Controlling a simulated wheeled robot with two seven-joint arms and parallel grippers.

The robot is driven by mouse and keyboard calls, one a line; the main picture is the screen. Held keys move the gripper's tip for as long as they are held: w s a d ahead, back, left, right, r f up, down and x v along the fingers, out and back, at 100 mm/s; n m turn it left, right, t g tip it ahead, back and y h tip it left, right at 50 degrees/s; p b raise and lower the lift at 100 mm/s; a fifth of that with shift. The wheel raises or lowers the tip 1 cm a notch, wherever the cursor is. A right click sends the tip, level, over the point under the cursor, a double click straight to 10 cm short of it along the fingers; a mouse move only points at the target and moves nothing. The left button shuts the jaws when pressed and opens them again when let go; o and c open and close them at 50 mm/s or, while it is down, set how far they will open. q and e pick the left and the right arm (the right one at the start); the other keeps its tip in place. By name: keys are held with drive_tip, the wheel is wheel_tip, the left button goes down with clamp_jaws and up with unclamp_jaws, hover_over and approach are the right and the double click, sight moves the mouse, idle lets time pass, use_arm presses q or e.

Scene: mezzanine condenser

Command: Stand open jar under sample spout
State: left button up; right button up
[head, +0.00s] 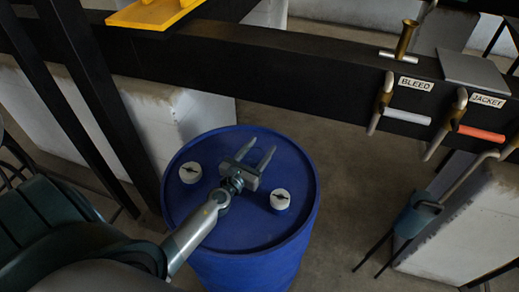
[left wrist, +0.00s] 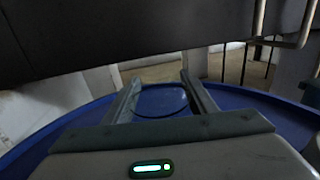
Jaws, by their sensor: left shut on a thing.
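My left gripper (head: 254,160) is over the top of the blue drum, its two fingers spread around a faint, see-through round thing, most likely the jar (left wrist: 161,101). The jar's outline shows between the fingertips in the left wrist view; the head view hardly shows it. I cannot tell whether it touches the drum. A brass upright fitting (head: 405,39) on the black beam may be the sample spout; I cannot be sure. My right gripper (head: 367,273) hangs at the lower right, fingers apart and empty.
The blue drum (head: 240,232) has two white caps (head: 190,172) (head: 280,199) on its lid. The black beam (head: 270,72) crosses behind it, with the BLEED lever (head: 408,117), JACKET lever (head: 482,134) and a grey plate (head: 474,70). A yellow piece (head: 150,13) is at upper left.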

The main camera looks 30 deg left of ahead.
use_arm(q)
drive_tip(key=d+r+p, duration=0.8)
drive_tip(key=d+r, duration=0.1)
drive_tip(key=d, duration=0.2)
drive_tip(key=shift+s+d+r, duration=0.2)
drive_tip(key=shift+d+r, duration=0.15)
drive_tip(key=shift+d, duration=0.05)
drive_tip(key=s+d+b, duration=0.2)
drive_tip(key=s+b, duration=0.5)
drive_tip(key=s+d+r+b, duration=0.1)
drive_tip(key=s+b, duration=0.7)
drive_tip(key=shift+s+d+h, duration=0.2)
drive_tip(key=shift+d+h, duration=0.1)
drive_tip(key=shift+d, duration=0.05)
drive_tip(key=shift+s+r, duration=0.1)
